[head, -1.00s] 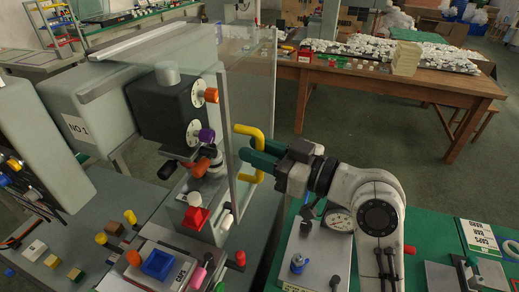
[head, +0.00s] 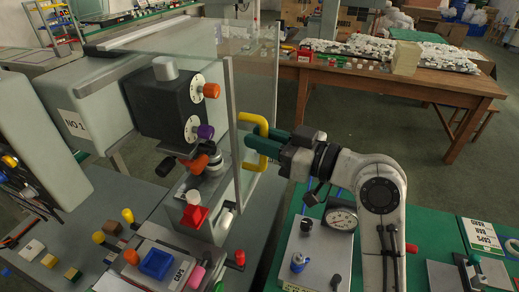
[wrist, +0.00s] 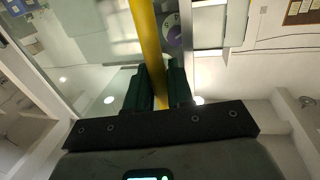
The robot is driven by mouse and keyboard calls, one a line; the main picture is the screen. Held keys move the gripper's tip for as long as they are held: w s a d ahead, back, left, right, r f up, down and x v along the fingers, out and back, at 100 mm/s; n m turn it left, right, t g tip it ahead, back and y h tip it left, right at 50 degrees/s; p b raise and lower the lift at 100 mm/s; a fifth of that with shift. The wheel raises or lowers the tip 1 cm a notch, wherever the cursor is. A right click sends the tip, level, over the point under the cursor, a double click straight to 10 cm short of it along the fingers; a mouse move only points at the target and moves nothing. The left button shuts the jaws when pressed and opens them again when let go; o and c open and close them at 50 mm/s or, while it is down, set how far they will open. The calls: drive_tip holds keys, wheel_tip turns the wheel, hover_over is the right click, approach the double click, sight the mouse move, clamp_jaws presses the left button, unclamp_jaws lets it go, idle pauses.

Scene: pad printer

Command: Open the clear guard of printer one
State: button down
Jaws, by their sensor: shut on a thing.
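Printer one, labelled "NO 1" (head: 75,122), stands at the left with a dark print head and orange and purple knobs. Its clear guard (head: 262,80) is a transparent panel in a grey frame at the printer's right side. A yellow handle (head: 252,117) sticks out from the guard. My gripper (head: 254,144) is shut on this handle, its green fingers reaching in from the right. In the wrist view the yellow handle (wrist: 145,35) runs between the two dark green fingers (wrist: 155,88). The guard's hinge is not clear to see.
A gauge (head: 341,218) on a grey plate stands on the green bench below my arm. A wooden table (head: 440,95) stands behind, with open floor between.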

drive_tip(key=w+d+b, duration=0.4)
drive_tip(key=w+b, duration=0.2)
drive_tip(key=w, duration=0.4)
drive_tip(key=w+d+b, duration=0.5)
drive_tip(key=w, duration=0.6)
drive_tip(key=shift+w+b, duration=0.25)
drive_tip(key=shift+b, duration=0.1)
drive_tip(key=c, duration=1.2)
unclamp_jaws()
drive_tip(key=shift+a, duration=0.1)
drive_tip(key=b+v, duration=0.1)
drive_tip(key=v, duration=1)
drive_tip(key=shift+f, duration=0.1)
